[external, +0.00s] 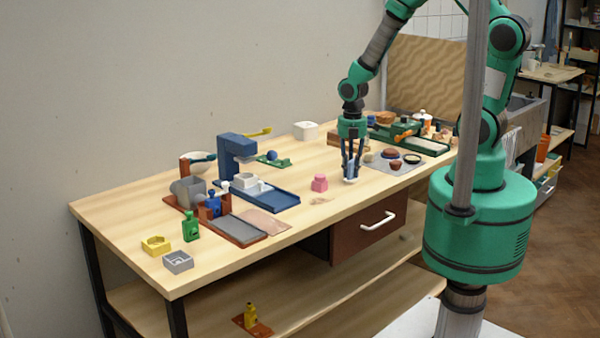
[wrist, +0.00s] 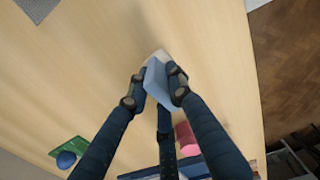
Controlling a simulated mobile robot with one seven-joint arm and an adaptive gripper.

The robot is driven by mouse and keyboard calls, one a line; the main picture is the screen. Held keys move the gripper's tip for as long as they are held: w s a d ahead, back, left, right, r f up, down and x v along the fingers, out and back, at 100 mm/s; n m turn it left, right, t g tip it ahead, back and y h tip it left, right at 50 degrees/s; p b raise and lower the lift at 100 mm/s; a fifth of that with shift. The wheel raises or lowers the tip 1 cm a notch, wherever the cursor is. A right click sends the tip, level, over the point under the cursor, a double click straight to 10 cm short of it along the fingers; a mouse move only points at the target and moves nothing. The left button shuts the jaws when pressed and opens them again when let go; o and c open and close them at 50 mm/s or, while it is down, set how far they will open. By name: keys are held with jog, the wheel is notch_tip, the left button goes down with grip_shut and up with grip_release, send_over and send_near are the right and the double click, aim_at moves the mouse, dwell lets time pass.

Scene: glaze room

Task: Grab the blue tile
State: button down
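The blue tile is a small pale blue block (wrist: 157,78) with a lighter, cream-coloured far end in the wrist view. My gripper (wrist: 157,86) has its fingertips against both sides of it, shut on it. In the external view my gripper (external: 350,175) points straight down over the front middle of the table, and only a small pale bit of the tile (external: 349,181) shows between the fingers. I cannot tell whether the tile touches the table top.
A pink block (external: 320,183) stands close by on the left; it also shows in the wrist view (wrist: 187,138). A blue machine (external: 238,150) with a blue tray (external: 280,199) stands further left. A grey mat with dark dishes (external: 378,166) lies to the right. The wooden table (external: 300,223) is bare towards the front.

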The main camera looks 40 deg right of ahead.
aim_at(353, 160)
jog(key=shift+r, duration=0.15)
jog(key=shift+r, duration=0.5)
jog(key=r, duration=0.1)
jog(key=r+p, duration=0.1)
jog(key=shift+s+r, duration=0.3)
jog(key=s+d+r+p, duration=0.1)
jog(key=s+d, duration=0.1)
jog(key=s, duration=1.3)
jog(key=shift+d+p, duration=0.35)
